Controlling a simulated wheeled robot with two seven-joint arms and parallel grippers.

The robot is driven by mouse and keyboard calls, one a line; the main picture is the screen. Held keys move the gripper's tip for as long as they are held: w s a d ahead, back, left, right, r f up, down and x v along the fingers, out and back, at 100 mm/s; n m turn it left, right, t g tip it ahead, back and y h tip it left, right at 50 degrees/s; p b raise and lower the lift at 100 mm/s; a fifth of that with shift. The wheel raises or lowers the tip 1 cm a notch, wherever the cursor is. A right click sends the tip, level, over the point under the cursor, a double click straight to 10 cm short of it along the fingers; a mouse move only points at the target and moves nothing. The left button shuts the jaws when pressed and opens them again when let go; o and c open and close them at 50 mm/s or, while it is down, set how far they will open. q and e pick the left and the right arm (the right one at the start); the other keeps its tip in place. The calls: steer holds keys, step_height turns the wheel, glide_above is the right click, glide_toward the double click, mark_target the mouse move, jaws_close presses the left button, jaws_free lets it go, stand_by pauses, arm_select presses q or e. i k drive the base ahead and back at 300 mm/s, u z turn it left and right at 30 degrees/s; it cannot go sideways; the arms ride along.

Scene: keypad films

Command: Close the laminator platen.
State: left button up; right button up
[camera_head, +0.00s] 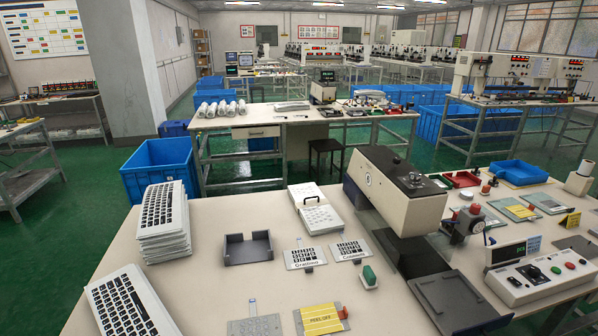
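The laminator (395,195) stands on the near workbench, right of centre. Its cream head is raised on a dark body, with a dark block on top. A flat dark grey plate (457,302) lies low in front of it, with open space between the head and this plate. I cannot tell which part is the platen's hinge or handle. A control box (538,280) with a black knob and coloured buttons sits to the right of the plate. Neither of my grippers is in view.
Keypad stacks (163,218) stand at the bench's left. A dark grey tray (248,248), two keypad films (305,258), a green-topped block (369,276) and a yellow pad (320,318) lie left of the laminator. Small parts and a blue tray (518,172) crowd its right.

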mark_target(456, 308)
steer(key=z, duration=1.55)
